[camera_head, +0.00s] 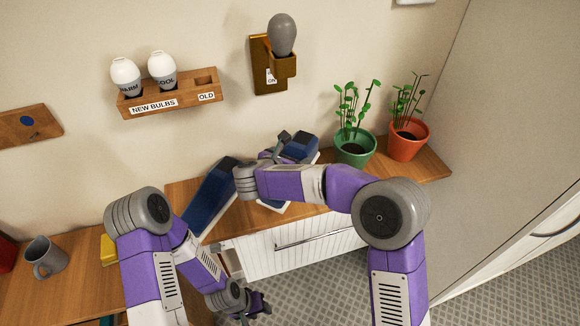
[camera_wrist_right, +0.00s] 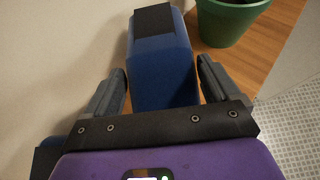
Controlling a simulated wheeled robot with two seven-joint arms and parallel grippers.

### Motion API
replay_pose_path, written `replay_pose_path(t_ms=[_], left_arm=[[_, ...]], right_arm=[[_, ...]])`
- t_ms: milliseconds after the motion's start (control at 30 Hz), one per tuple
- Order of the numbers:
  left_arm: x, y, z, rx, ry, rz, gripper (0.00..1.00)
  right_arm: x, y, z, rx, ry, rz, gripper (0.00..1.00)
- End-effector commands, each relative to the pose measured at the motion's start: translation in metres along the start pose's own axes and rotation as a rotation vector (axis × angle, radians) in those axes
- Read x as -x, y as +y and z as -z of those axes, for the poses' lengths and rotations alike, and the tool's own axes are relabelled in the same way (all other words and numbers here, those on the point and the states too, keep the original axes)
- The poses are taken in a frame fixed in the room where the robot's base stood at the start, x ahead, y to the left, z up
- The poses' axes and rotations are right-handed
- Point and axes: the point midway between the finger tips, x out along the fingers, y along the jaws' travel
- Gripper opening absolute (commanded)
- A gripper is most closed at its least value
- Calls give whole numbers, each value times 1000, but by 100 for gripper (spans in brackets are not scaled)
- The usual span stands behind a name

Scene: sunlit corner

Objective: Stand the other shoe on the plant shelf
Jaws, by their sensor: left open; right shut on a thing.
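My right gripper (camera_head: 284,148) is shut on a blue shoe (camera_head: 302,146) with a white sole, at the plant shelf (camera_head: 428,164). In the right wrist view the shoe (camera_wrist_right: 164,72) lies between the two fingers (camera_wrist_right: 163,90). My arm hides much of it in the head view; I cannot tell whether its sole touches the shelf. Another blue shoe (camera_head: 210,196) is at the shelf's left part, slanting toward the front edge. A bit of blue, apparently this shoe, shows in the wrist view (camera_wrist_right: 44,160). My left gripper (camera_head: 254,306) is open and empty, low before the shelf.
A green pot plant (camera_head: 355,150) stands close to the right of the held shoe, with an orange pot plant (camera_head: 407,141) beyond it. A bulb holder (camera_head: 172,96) and a lamp fitting (camera_head: 274,72) are on the wall. A grey mug (camera_head: 44,258) stands on the left table.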

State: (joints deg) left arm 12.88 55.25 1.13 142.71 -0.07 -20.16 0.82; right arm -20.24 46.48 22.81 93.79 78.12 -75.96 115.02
Motion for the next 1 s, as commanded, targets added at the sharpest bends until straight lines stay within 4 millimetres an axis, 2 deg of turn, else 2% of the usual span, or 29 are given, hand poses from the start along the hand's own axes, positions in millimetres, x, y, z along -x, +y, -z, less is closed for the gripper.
replay_pose_path(t_ms=[200,600,633,667,700,1000], left_arm=[[-6,-2,0,0,0,0,43],[-8,-3,0,0,0,0,43],[-8,-3,0,0,0,0,43],[-7,-3,0,0,0,0,43],[-7,-3,0,0,0,0,43],[-4,-1,0,0,0,0,43]], right_arm=[[-18,-1,33,3,1,1,48],[-23,2,37,-1,-1,0,48],[-23,2,38,0,1,0,92],[-23,2,37,0,1,0,97],[-23,2,37,0,1,0,100],[-21,2,34,1,1,0,100]])
